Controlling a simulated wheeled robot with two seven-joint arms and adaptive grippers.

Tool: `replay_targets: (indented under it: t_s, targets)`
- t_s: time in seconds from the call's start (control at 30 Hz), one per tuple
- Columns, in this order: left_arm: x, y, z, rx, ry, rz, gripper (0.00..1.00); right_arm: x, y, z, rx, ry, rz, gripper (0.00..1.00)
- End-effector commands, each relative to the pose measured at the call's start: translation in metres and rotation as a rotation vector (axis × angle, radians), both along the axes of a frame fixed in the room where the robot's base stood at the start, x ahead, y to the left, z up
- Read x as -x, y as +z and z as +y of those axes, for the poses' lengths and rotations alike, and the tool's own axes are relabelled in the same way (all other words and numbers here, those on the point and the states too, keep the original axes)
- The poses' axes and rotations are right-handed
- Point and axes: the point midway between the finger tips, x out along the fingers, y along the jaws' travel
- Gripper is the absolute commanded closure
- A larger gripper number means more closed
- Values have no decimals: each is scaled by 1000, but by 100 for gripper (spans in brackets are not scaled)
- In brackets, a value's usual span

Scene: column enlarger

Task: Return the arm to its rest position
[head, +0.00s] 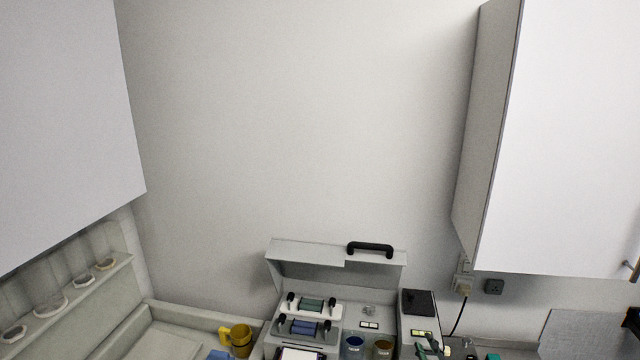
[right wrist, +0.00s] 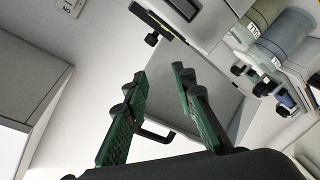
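My right gripper (head: 430,347) shows only as a small part at the bottom edge of the head view, in front of the machine's right side. In the right wrist view its two green-and-black fingers (right wrist: 160,85) stand apart with nothing between them. The gripper is open and empty. My left gripper is in neither view. The grey machine (head: 385,322) has its lid (head: 310,262) raised, with a black handle (head: 370,249) on it. In the wrist view the machine's panels and rollers lie beyond the fingers, apart from them as far as I can tell.
Wall cabinets hang at the upper left (head: 60,120) and upper right (head: 560,130). A yellow mug (head: 240,338) stands left of the machine. A blue cup (head: 353,346) and a brown cup (head: 383,348) are at its front. A plug with a cable (head: 462,287) is on the wall. The wall's middle is clear.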

Motion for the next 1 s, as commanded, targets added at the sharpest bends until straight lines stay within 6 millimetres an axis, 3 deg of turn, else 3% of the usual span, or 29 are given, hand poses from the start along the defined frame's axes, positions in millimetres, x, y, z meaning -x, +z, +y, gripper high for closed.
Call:
replay_targets:
  t_s: [0.03, 0.2, 0.4, 0.6, 1.0]
  targets:
    - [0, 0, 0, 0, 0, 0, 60, 27, -29, -10, -71, -57, 72, 76]
    - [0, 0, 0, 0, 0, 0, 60, 117, -109, -38, -268, -235, 311, 76]
    - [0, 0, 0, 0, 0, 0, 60, 238, -180, -50, -457, -412, 593, 76]
    - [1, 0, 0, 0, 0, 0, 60, 324, -210, -46, -563, -512, 780, 76]
    - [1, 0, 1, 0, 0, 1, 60, 435, -226, -31, -678, -619, 1012, 76]
